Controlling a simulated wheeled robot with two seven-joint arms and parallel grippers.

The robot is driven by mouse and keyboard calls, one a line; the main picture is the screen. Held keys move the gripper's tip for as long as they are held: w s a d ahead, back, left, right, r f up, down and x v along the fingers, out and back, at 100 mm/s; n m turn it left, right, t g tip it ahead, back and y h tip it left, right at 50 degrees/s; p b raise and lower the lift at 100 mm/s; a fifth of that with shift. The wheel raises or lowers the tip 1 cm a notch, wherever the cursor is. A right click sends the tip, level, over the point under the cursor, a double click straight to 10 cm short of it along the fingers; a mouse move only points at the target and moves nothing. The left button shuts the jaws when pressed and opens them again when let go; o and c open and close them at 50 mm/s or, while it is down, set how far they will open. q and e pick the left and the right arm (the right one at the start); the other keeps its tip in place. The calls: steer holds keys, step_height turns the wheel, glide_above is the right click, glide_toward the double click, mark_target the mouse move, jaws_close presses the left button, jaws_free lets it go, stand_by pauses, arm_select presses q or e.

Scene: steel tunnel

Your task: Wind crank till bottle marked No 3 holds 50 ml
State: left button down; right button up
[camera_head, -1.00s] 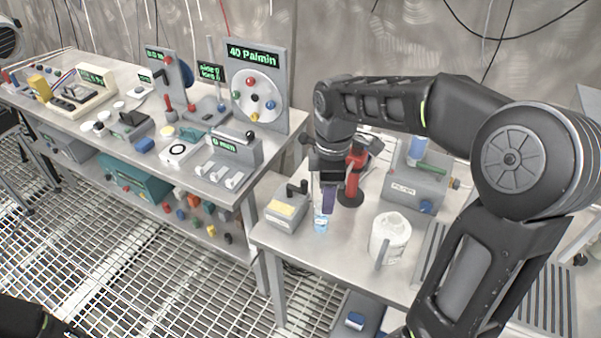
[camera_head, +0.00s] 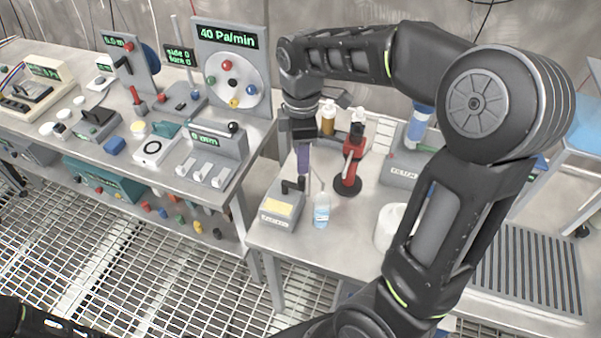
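A grey box (camera_head: 271,219) with a yellow top panel stands at the front left of the right-hand bench. Its black crank (camera_head: 290,187) sticks up at the back. A small clear bottle (camera_head: 321,211) with pale blue liquid and a label stands upright just right of the box. The label's number and the liquid level are too small to read. My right gripper (camera_head: 303,162) points down with purple fingers right at the crank handle. Whether it touches the handle, and whether the fingers are apart, I cannot tell. My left gripper is out of view.
A red and black stand (camera_head: 351,155) and an amber bottle (camera_head: 328,118) are behind the bottle. A white tub (camera_head: 389,226) is partly hidden by my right arm. The left bench (camera_head: 195,187) carries switches and a dial panel (camera_head: 257,75).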

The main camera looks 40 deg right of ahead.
mark_target(302, 178)
step_height(302, 178, down, 7)
steer(key=shift+s+f+p, duration=0.1)
steer(key=shift+f+p, duration=0.1)
steer(key=shift+p, duration=0.3)
steer(key=shift+c, duration=0.6)
jaws_close()
